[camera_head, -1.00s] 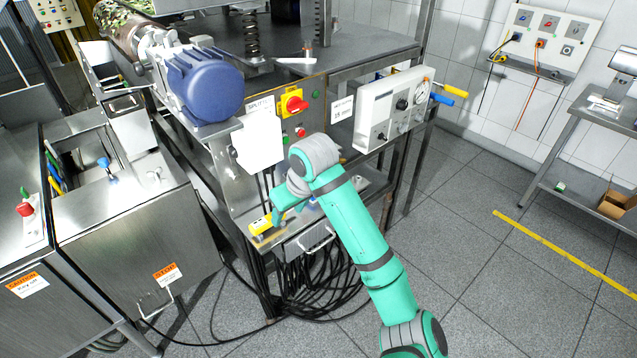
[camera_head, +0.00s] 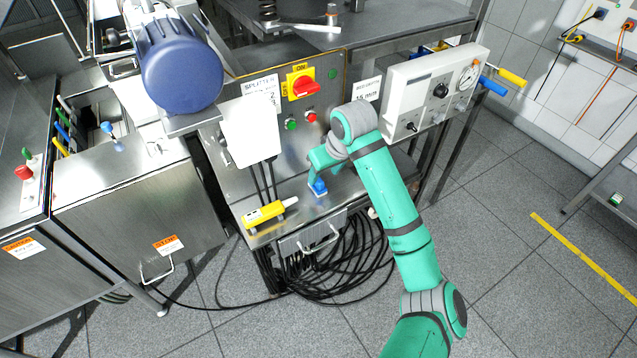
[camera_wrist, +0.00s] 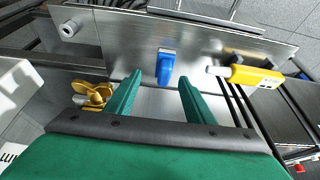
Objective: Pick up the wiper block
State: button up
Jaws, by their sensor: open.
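The wiper block appears to be the small blue block (camera_head: 319,187) on the metal shelf below the control panel. In the wrist view the blue block (camera_wrist: 165,66) stands on the shelf just beyond the fingertips, roughly centred between them. My gripper (camera_wrist: 159,79) is open and empty, with its two green fingers pointing toward the block. In the head view my gripper (camera_head: 318,168) is just above the block and partly hides it. I cannot tell whether a finger touches it.
A yellow handheld device (camera_head: 264,216) with a label lies on the shelf left of the block; it also shows in the wrist view (camera_wrist: 255,75). A yellow propeller-like part (camera_wrist: 92,97) is left of the fingers. Black cables (camera_head: 335,270) hang below the shelf.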

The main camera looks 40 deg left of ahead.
jog(key=shift+s+a+x, duration=0.1)
jog(key=shift+a+x, duration=0.05)
jog(key=shift+x, duration=0.9)
jog(key=shift+s+a+x, duration=0.1)
jog(key=shift+a+x, duration=0.1)
jog(key=shift+x, duration=0.85)
jog(key=shift+a+x, duration=0.15)
jog(key=shift+x, duration=0.85)
jog(key=shift+r, duration=0.15)
grip_shut()
jog(key=shift+r, duration=0.1)
jog(key=shift+s+r, duration=0.1)
jog(key=shift+r, duration=0.5)
jog(key=s+d+r, duration=0.3)
jog(key=s+r, duration=0.8)
jog(key=s, duration=0.2)
jog(key=shift+s+d+r, duration=0.2)
jog(key=shift+d+r, duration=0.1)
jog(key=shift+r, duration=0.05)
